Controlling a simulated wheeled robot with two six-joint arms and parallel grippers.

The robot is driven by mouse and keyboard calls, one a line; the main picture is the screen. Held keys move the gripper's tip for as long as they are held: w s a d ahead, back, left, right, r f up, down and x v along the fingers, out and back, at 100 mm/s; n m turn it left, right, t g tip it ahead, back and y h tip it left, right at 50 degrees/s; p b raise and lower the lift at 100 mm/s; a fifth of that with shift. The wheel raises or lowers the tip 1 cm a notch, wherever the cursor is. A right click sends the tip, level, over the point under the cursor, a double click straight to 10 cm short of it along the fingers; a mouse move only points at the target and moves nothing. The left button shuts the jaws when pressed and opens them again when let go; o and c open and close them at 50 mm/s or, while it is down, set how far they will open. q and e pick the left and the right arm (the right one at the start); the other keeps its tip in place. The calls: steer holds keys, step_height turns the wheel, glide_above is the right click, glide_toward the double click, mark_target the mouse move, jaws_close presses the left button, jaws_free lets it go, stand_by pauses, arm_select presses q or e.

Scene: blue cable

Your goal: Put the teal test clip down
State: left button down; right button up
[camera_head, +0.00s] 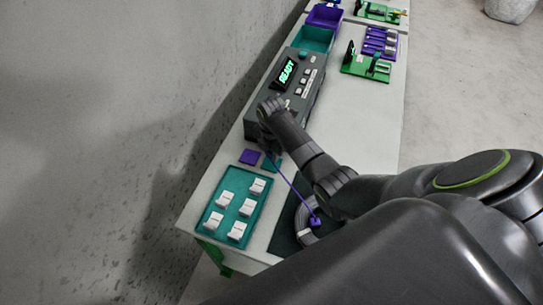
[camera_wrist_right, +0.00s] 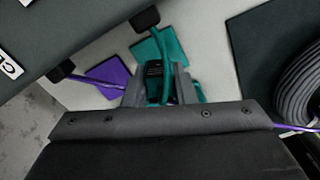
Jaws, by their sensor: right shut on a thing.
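My right gripper (camera_wrist_right: 160,78) is shut on the teal test clip (camera_wrist_right: 154,95), whose dark tip shows between the fingers. The teal lead (camera_wrist_right: 165,62) runs from the clip up to a black plug at the tester. The clip is over or beside the teal pad (camera_wrist_right: 178,45); I cannot tell whether it touches. The purple pad (camera_wrist_right: 107,74) lies just left of it. In the head view the right gripper (camera_head: 267,150) is mostly hidden by its wrist, by the tester's near end, close to the teal pad (camera_head: 271,165) and purple pad (camera_head: 250,156). My left gripper is out of view.
The grey tester (camera_head: 312,80) reads READY. A purple lead runs to a purple clip (camera_head: 315,222) on a coiled cable (camera_head: 304,235) on the dark mat (camera_head: 283,237). A teal tray (camera_head: 217,225) with white pieces stands at the near left. Teal and purple bins (camera_head: 316,38) stand behind.

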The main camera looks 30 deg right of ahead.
mark_target(272, 164)
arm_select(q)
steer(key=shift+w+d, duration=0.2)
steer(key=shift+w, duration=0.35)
arm_select(e)
steer(key=shift+f, duration=1.25)
steer(key=shift+f, duration=0.15)
arm_select(q)
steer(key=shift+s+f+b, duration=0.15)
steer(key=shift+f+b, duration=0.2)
steer(key=shift+b, duration=0.05)
arm_select(e)
steer(key=shift+s+f, duration=0.15)
steer(key=shift+f, duration=0.25)
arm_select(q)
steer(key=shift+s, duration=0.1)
